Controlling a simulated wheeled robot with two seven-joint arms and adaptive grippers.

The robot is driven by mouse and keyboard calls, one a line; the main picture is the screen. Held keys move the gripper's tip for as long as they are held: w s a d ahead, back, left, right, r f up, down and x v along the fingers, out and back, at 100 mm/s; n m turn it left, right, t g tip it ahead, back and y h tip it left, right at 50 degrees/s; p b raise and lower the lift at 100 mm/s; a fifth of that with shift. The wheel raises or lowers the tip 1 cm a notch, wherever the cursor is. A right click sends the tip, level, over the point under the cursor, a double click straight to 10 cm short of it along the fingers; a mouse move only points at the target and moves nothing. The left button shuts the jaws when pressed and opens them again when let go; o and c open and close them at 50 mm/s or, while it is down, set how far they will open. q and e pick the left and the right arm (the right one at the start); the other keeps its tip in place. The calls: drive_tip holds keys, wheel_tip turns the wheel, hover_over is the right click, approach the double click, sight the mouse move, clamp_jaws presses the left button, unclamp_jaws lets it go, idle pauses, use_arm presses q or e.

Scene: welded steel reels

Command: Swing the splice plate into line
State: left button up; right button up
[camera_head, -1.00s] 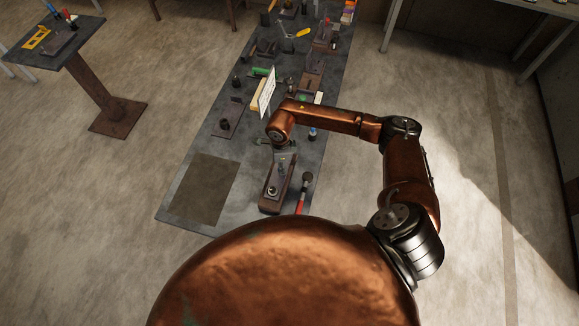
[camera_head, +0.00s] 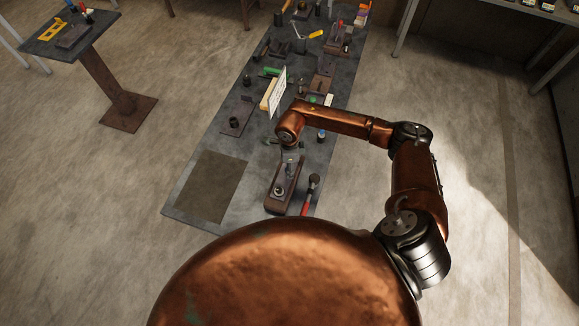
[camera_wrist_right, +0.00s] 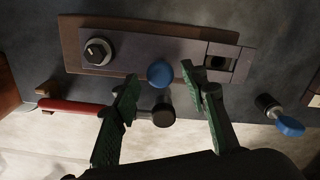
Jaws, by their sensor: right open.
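The grey splice plate (camera_wrist_right: 140,53) lies on a longer brown base (camera_wrist_right: 70,40), with a hex bolt (camera_wrist_right: 97,50) at its left end in the right wrist view. A round blue knob (camera_wrist_right: 160,73) stands out in front of its lower edge there. The plate's right end is close to a grey block with a square opening (camera_wrist_right: 219,62); exact alignment is hard to judge. The base also shows in the head view (camera_head: 271,207). My right gripper (camera_wrist_right: 160,80) is open, its green fingers either side of the blue knob in the picture, apparently not touching it. My left gripper is out of view.
A red-handled tool (camera_head: 308,201) lies close right of the base. A blue-capped item (camera_wrist_right: 288,125) is on the right in the wrist view. Several blocks and tools crowd the bench's far part. A bare dark mat (camera_head: 207,187) lies to the left.

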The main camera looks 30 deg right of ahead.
wheel_tip(320, 180, up, 12)
idle(0.5)
idle(0.3)
